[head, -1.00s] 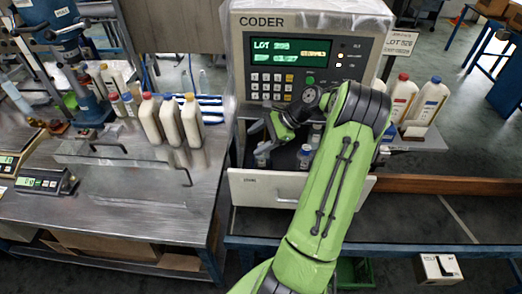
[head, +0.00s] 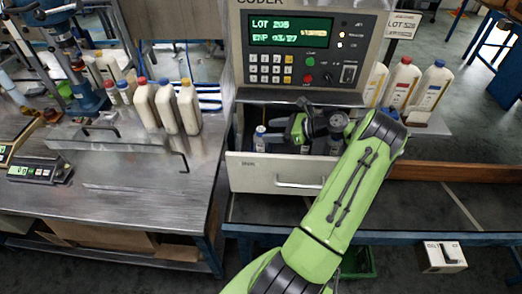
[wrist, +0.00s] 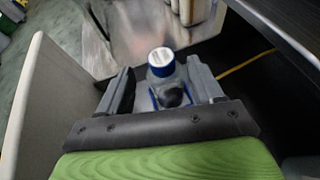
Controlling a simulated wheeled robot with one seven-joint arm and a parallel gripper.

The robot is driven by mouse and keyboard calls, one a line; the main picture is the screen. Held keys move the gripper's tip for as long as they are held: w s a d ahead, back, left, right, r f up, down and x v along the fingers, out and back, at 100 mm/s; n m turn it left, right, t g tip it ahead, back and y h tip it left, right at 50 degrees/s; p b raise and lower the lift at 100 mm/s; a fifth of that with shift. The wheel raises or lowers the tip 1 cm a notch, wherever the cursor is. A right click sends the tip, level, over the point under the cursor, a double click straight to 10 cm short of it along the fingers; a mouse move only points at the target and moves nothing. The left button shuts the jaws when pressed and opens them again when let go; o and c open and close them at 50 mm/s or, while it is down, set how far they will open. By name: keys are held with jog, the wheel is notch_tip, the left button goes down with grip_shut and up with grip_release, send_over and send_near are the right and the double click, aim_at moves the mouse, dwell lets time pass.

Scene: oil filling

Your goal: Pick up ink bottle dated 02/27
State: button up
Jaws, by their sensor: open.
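A small ink bottle (head: 260,138) with a white and blue cap stands at the left end of the open drawer (head: 250,172) under the coder. In the wrist view this bottle (wrist: 161,62) stands upright between the two fingers of my gripper (wrist: 161,80), with room at both sides. The fingers are open and do not close on it. In the head view my gripper (head: 283,135) is low over the drawer, just right of that bottle. I cannot read a date on the cap. Another bottle (head: 305,149) is partly hidden behind my gripper and the drawer front.
A metal table (head: 130,180) with several white bottles lies to the left. More large bottles (head: 402,83) stand at the right.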

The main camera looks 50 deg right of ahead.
aim_at(261, 129)
jog(key=b+x, duration=0.4)
jog(key=b, duration=0.1)
jog(key=shift+w+f, duration=0.1)
jog(key=shift+f, duration=0.25)
jog(key=shift+w+a+r, duration=0.1)
jog(key=shift+w, duration=0.25)
jog(key=shift+r, duration=0.1)
grip_shut()
